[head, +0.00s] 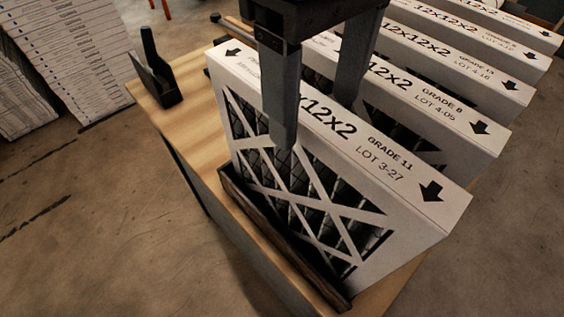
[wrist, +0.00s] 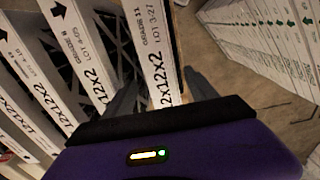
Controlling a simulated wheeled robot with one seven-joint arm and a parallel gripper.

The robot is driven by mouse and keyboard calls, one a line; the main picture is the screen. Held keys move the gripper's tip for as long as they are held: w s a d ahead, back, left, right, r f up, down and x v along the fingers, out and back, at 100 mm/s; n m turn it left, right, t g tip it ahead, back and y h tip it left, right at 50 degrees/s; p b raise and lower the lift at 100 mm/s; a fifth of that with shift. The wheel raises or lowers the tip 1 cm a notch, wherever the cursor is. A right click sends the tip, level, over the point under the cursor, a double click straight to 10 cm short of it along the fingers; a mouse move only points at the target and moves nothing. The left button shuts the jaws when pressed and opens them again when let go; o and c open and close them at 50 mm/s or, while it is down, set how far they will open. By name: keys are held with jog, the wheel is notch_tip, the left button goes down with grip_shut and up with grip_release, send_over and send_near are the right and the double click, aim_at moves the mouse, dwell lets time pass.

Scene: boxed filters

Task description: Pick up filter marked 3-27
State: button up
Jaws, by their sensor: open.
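The filter marked LOT 3-27 (head: 345,200) is a white boxed frame with dark pleats and "12x12x2 GRADE 11" on its top edge. It stands upright, nearest in the row, in the head view. Its top edge also shows in the wrist view (wrist: 157,50). My gripper (head: 315,120) is open, with one finger in front of the near face of this filter and the other behind its top edge. In the wrist view the fingers (wrist: 163,98) lie on both sides of the filter's edge. Whether either finger touches it I cannot tell.
More filters stand behind in a row, including LOT 4-05 (head: 430,103) and LOT 4-16 (head: 470,62). A dark rail (head: 275,240) runs along the near filter's foot on the wooden table (head: 195,95). A black bracket (head: 155,75) stands at the table's left. White stacks (head: 65,50) stand beyond, left.

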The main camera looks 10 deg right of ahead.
aim_at(301, 187)
jog(key=shift+w+a+f, duration=0.1)
jog(key=shift+w+f, duration=0.05)
jog(key=shift+f, duration=0.45)
notch_tip(301, 187, down, 7)
jog(key=shift+a+r, duration=0.15)
grip_shut()
